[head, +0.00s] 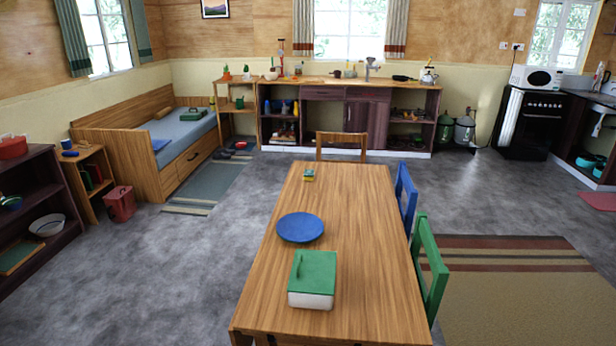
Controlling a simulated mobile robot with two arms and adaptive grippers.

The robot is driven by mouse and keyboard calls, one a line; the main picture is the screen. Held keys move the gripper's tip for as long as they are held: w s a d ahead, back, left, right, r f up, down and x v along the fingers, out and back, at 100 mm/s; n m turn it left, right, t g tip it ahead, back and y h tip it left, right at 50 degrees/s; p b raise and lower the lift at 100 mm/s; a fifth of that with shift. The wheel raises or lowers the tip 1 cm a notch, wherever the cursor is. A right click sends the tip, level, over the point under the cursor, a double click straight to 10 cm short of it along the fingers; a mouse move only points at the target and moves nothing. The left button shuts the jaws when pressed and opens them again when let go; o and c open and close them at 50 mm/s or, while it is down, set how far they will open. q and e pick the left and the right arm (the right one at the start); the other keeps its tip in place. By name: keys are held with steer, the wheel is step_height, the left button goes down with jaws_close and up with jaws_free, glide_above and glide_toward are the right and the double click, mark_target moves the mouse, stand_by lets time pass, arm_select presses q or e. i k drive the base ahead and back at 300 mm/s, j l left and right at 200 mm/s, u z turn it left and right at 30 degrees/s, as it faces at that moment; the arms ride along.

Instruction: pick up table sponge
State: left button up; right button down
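The sponge (309,175), small with green and yellow parts, lies near the far end of the wooden dining table (352,230). A blue round plate (300,227) lies nearer on the table, and a white box with a green lid (312,279) stands nearer still. Neither of my grippers shows in the head view, so I cannot see whether they are open or shut.
A wooden chair (342,143) stands at the table's far end. A blue chair (406,198) and a green chair (431,268) stand along its right side. Open grey floor (190,270) lies to the left. A counter (345,85) lines the back wall.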

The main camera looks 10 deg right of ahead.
mark_target(308, 175)
steer(key=i+j+u, duration=0.75)
steer(key=u, duration=0.25)
steer(key=i+u, duration=0.5)
steer(key=i+z, duration=0.35)
steer(key=i, duration=0.2)
steer(key=i+j+z, duration=0.3)
steer(key=i, duration=0.25)
steer(key=i+l+z, duration=0.25)
steer(key=i+z, duration=0.25)
steer(key=i+l+z, duration=0.1)
steer(key=i+z, duration=0.35)
steer(key=i+j+z, duration=0.1)
steer(key=i+z, duration=0.4)
